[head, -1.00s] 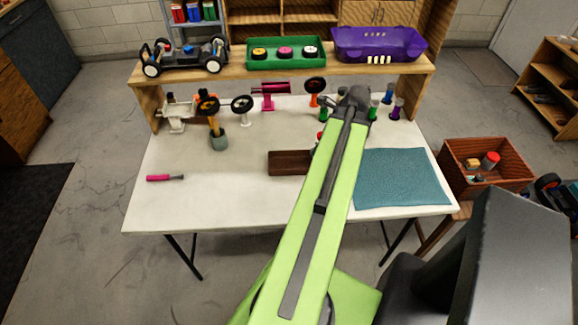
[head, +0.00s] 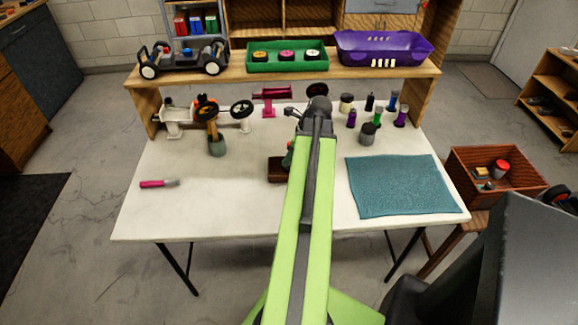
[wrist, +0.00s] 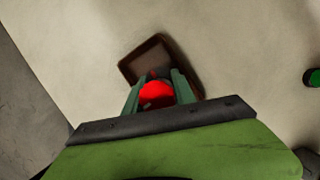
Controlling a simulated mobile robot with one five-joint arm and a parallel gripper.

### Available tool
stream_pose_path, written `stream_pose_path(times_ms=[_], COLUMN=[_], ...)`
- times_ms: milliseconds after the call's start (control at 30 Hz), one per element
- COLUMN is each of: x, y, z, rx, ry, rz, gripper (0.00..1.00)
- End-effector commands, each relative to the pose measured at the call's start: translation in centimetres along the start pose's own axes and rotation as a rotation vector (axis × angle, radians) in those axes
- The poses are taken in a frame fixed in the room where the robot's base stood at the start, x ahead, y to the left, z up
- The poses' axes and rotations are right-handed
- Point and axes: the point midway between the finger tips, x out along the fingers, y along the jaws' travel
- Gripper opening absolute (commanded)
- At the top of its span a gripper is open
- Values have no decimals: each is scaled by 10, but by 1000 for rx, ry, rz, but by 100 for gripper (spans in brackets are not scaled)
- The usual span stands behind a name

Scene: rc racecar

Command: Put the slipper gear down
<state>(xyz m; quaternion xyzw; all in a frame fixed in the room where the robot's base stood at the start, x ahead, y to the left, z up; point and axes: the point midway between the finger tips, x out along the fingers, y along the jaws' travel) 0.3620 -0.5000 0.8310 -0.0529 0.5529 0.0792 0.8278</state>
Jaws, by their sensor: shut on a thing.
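A red rounded piece, which I take to be the slipper gear (wrist: 155,93), sits between the green fingers of my gripper (wrist: 158,88) in the wrist view. The fingers are shut on it from both sides. Below and beyond it is a small brown tray (wrist: 136,66) with a raised rim, on the white table. The red piece overlaps the tray's near part in that view; I cannot tell its height above it. In the head view the tray (head: 276,174) is mostly hidden behind my arm, and my gripper is largely hidden too.
A teal mat (head: 400,188) lies right of my arm. Several small coloured bottles and a grey pot (head: 367,134) stand behind it. A pink-handled tool (head: 155,184) lies at the left. Stands line the back, below a wooden shelf (head: 240,75). The table's left front is clear.

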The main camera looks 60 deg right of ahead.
Motion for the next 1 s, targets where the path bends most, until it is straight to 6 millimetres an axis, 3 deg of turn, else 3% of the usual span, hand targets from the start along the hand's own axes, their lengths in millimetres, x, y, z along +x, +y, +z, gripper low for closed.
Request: stream_pose_path(times_ms=[200,567,600,667,1000], x=[38,38,38,37,35], y=[0,0,0,0,0], z=[-16,-15,-15,-15,-14], rx=[-1,-1,-1,-2,-2], ry=[0,0,0,0,0], rz=[0,1,1,1,1], gripper=[0,0,33,41,41])
